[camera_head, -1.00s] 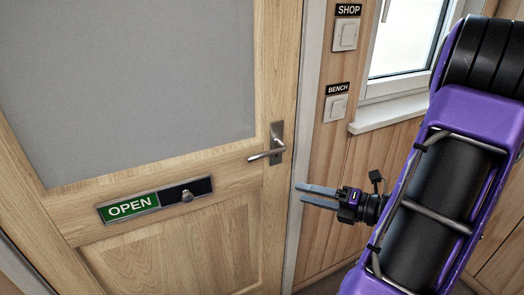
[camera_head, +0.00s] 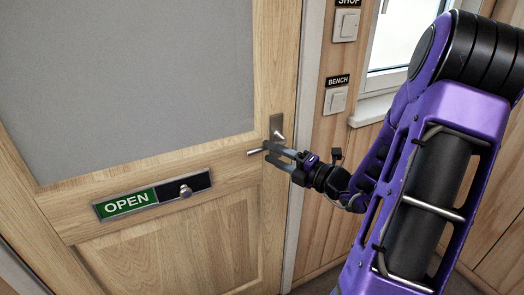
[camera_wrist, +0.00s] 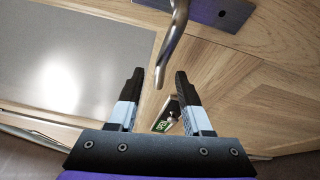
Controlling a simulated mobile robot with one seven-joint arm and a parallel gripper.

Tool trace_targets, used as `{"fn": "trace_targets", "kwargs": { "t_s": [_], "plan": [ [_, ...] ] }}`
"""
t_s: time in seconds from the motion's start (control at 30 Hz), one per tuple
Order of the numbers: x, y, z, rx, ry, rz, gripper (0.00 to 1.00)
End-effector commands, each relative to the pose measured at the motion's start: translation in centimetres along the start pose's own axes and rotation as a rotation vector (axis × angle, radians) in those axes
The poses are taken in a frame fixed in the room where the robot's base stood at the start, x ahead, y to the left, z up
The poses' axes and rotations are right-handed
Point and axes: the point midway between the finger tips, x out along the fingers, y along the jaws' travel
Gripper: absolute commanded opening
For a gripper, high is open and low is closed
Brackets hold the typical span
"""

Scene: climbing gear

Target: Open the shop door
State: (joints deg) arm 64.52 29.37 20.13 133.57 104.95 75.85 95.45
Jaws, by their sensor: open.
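The shop door (camera_head: 222,225) is wooden with a large grey panel, and it looks closed in its frame. Its metal lever handle (camera_head: 256,151) sits on a plate near the door's right edge. My gripper (camera_head: 268,154) is open at the handle in the head view, partly covering the lever. In the wrist view the lever (camera_wrist: 172,45) comes down from the top, its tip between the two open fingers (camera_wrist: 158,90) or just ahead of them. I cannot tell whether a finger touches it.
A sliding sign (camera_head: 152,195) reading OPEN, with a knob, is on the door below the grey panel. Right of the frame are a SHOP switch (camera_head: 346,25) and a BENCH switch (camera_head: 335,100). A window (camera_head: 400,35) is further right.

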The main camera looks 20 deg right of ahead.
Motion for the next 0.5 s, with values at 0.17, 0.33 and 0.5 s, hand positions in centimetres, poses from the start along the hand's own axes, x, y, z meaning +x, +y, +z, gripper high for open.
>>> {"fn": "trace_targets", "kwargs": {
  "t_s": [0.17, 0.33, 0.5],
  "plan": [
    [2.7, -0.1, -0.1, 0.0, 0.002, 0.0, 0.5],
    [3.8, -0.1, 0.0, 0.001, 0.0, -0.001, 0.5],
    [4.0, 0.0, 0.0, 0.001, 0.0, -0.001, 0.5]
  ]
}}
